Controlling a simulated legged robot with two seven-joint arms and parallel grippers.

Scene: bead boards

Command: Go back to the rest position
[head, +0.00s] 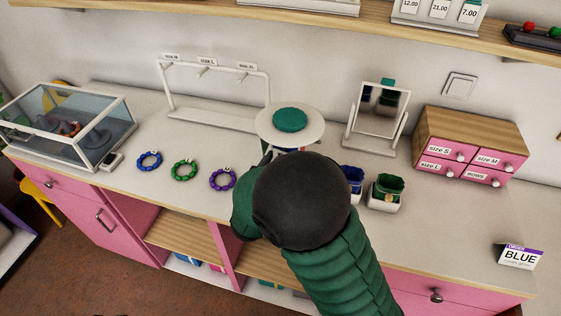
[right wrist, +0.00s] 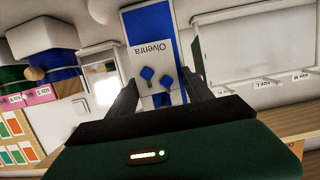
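My right arm (head: 300,200) rises from the bottom of the head view, and its dark rounded joint covers the middle of the counter. Its gripper is hidden there. My left gripper is in neither view.
Blue (head: 149,161), green (head: 184,170) and purple (head: 222,179) bracelets lie on the counter (head: 140,190). Around my arm stand a white rack (head: 215,121), a round stand (head: 315,133), a mirror (head: 372,142), small boxes (head: 386,192) and pink drawers (head: 468,165). The right counter front is mostly clear.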

